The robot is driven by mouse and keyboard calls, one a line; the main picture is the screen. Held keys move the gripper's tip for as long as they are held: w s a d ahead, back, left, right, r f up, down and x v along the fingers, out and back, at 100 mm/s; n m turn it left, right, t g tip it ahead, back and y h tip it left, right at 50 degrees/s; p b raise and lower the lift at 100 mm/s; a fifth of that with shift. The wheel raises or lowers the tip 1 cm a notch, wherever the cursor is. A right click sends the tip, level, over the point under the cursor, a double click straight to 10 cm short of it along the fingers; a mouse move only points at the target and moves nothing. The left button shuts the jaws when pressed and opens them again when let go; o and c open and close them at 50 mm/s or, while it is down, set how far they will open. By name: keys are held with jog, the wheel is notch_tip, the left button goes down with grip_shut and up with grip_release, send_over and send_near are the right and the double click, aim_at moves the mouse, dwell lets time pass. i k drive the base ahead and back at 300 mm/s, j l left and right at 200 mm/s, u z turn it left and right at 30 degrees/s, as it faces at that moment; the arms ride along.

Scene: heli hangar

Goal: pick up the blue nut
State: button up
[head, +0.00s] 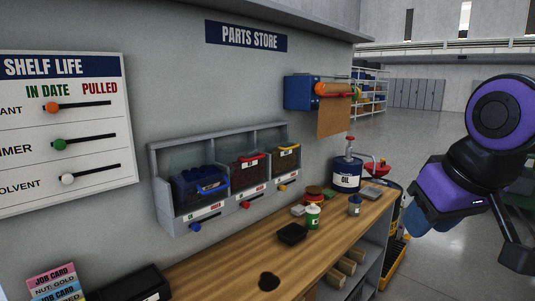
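I cannot make out a blue nut in the head view. A blue bin (201,186) sits in the left compartment of a grey wall rack (168,218), with a blue-handled knob (196,227) below it. What lies inside the bin is too small and dark to tell. My purple and black arm shows at the right edge, in front of the hangar floor and well away from the rack. I see no gripper fingers on it.
A red bin (248,171) and a yellow bin (285,159) fill the other compartments. On the wooden bench (225,266) stand a black tray (291,234), a green-and-white bottle (313,216) and an oil drum (346,175). Job cards (54,282) stand at lower left. Floor lies open beyond.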

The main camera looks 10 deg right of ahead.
aim_at(202, 175)
jog(key=i+j+u, duration=0.25)
jog(key=u, duration=0.15)
jog(key=i+j+u, duration=0.2)
jog(key=u, duration=0.15)
